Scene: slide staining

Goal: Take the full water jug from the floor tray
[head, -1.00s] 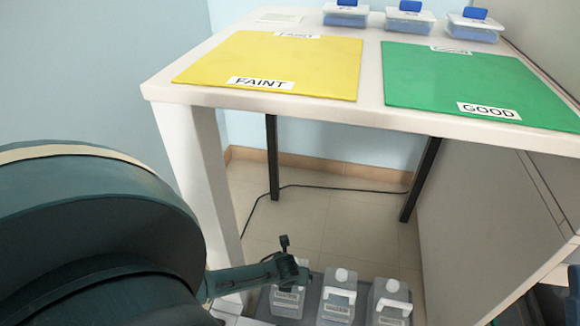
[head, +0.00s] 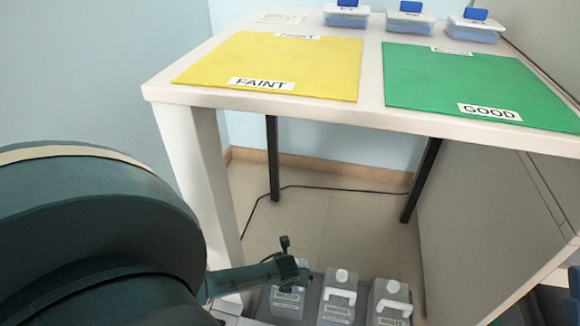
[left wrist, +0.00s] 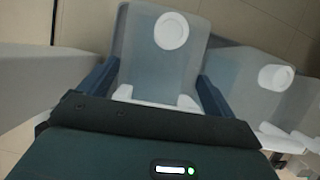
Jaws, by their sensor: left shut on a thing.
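Three translucent grey jugs with white caps and labels stand in a row on the dark floor tray (head: 262,304) under the table. The left jug (head: 287,304) is partly hidden by my left gripper (head: 290,268), which is shut on it near its top. In the left wrist view my left gripper (left wrist: 155,90) has a finger on each side of this jug (left wrist: 160,55), with its white handle between them. The middle jug (head: 338,298) and the right jug (head: 389,303) stand apart from the gripper. I cannot tell how full the jugs are. My right gripper is not in view.
The white table (head: 370,112) stands above the tray, with a yellow FAINT mat (head: 275,65) and a green GOOD mat (head: 475,85). Its left leg (head: 190,150) is close to my left arm. A black cable (head: 330,188) lies on the floor behind.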

